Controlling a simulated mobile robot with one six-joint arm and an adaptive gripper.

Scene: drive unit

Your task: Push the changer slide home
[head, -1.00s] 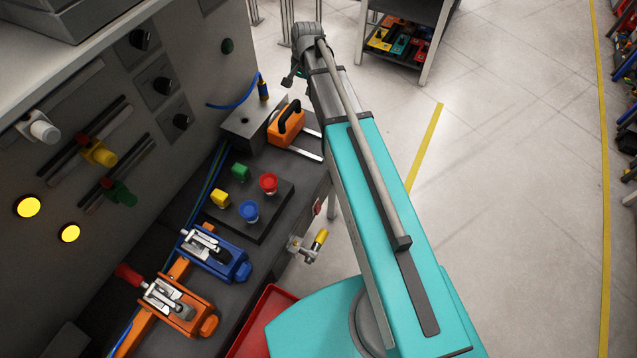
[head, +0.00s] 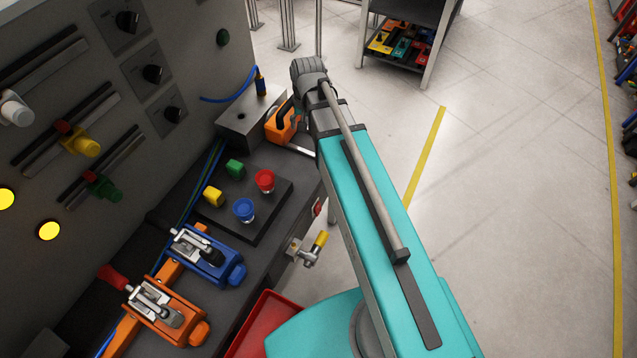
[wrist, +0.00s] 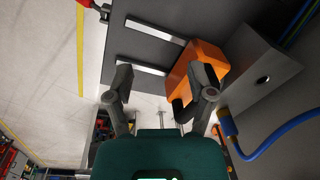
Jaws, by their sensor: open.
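The changer slide is an orange block (head: 279,132) with a black handle, on two pale rails beside a grey housing (head: 244,118). In the head view my arm's end partly covers it. In the wrist view the orange block (wrist: 203,58) lies behind my right finger, and the rails (wrist: 150,30) run left from it. A dark handle part shows beside that finger. My gripper (wrist: 161,95) is open, its fingers spread, with nothing seen between them. Whether a finger touches the slide I cannot tell. The gripper's fingers are hidden in the head view.
A blue cable (wrist: 262,145) runs close by the housing. A yellow-handled valve (head: 318,243) juts from the bench edge. Open floor lies to the right.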

